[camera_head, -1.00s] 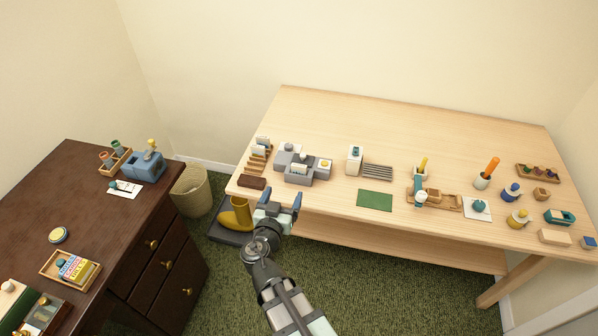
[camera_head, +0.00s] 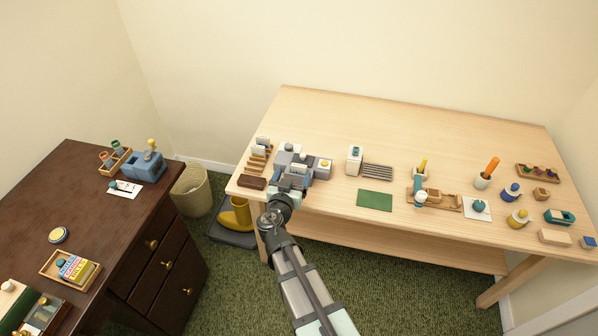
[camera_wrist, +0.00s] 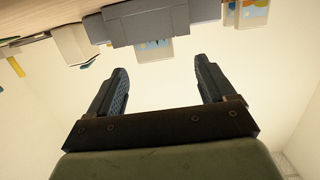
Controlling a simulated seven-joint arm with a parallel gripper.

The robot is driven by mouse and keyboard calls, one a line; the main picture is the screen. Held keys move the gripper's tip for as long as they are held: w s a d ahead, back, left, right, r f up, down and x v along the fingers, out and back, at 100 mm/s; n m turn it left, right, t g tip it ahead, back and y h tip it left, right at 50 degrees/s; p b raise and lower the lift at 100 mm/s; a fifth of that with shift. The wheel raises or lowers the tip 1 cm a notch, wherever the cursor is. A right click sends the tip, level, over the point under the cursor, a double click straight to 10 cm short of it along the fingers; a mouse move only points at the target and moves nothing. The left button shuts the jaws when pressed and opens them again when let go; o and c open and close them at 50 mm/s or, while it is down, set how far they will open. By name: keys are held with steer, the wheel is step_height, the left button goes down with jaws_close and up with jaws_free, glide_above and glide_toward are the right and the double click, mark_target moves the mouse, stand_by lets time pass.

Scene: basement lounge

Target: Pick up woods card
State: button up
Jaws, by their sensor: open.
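A pale card stands in a grey holder (camera_head: 318,172) near the left front of the light wood table; my gripper partly covers it there. In the wrist view the holder (camera_wrist: 165,20) is at the top, and a card (camera_wrist: 153,50) with a coloured picture pokes out beyond its edge. More cards stand in a wooden rack (camera_head: 256,162) to the left; one card (camera_wrist: 252,13) shows in the wrist view. I cannot read which is the woods card. My gripper (camera_head: 291,178) is open at the holder's front; its fingers (camera_wrist: 157,75) are apart with nothing between them.
A dark brown block (camera_head: 251,183) lies left of the holder. A white box (camera_head: 354,160), a slatted grey rack (camera_head: 377,171) and a green mat (camera_head: 374,200) lie to the right. The table's back is clear. A dark desk (camera_head: 60,205) stands at the left.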

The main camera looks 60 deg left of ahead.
mark_target(298, 168)
steer(key=x, duration=0.4)
steer(key=shift+w+f, duration=0.2)
steer(key=shift+w, duration=0.15)
steer(key=c, duration=1.1)
steer(key=shift+r, duration=0.15)
